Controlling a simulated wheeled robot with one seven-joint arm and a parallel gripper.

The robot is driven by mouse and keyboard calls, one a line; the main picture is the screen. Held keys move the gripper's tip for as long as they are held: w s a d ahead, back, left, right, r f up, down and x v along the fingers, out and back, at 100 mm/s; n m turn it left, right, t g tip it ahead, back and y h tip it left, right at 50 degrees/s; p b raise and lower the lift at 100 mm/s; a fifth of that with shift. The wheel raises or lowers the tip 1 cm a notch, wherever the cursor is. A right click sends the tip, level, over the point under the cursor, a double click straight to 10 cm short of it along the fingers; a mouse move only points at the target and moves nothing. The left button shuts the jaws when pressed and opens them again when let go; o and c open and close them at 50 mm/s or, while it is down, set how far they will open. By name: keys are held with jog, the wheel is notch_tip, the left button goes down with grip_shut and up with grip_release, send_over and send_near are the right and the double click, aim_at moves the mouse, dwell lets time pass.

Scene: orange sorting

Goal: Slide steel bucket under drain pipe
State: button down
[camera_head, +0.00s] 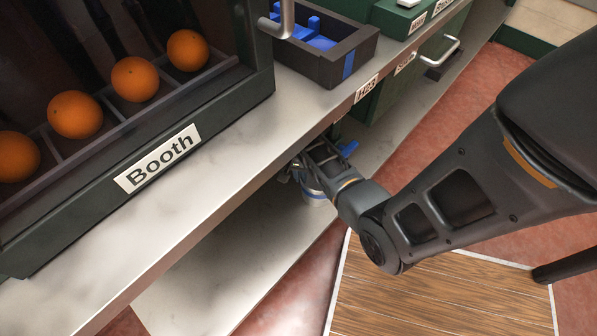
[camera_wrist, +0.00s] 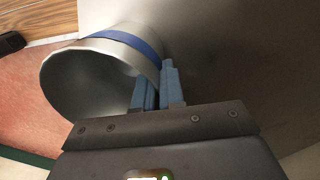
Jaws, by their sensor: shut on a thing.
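The steel bucket (camera_wrist: 95,80), with a blue band, stands on the lower shelf, its open mouth showing in the wrist view. In the head view only a small part of the bucket (camera_head: 314,197) shows below my gripper (camera_head: 303,167). In the wrist view my gripper (camera_wrist: 158,88) is shut on the bucket's wall near the rim, one finger on the inner side and one outside. A blue valve-like handle (camera_head: 348,149) shows under the counter edge, just right of my gripper. The drain pipe itself is not clearly visible; my arm and the counter hide that area.
The upper counter (camera_head: 225,175) overhangs the lower shelf (camera_head: 215,275). A booth (camera_head: 160,160) with several oranges stands at the left. A dark tray (camera_head: 325,70) with blue parts sits on the counter. The shelf left of my gripper is clear.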

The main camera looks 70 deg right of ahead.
jog(key=shift+s+a, duration=0.2)
jog(key=shift+s, duration=0.55)
jog(key=c, duration=1.2)
grip_release()
jog(key=shift+o, duration=0.2)
notch_tip(320, 180, up, 8)
jog(key=p, duration=0.3)
jog(key=shift+w+f, duration=0.15)
jog(key=shift+w, duration=0.25)
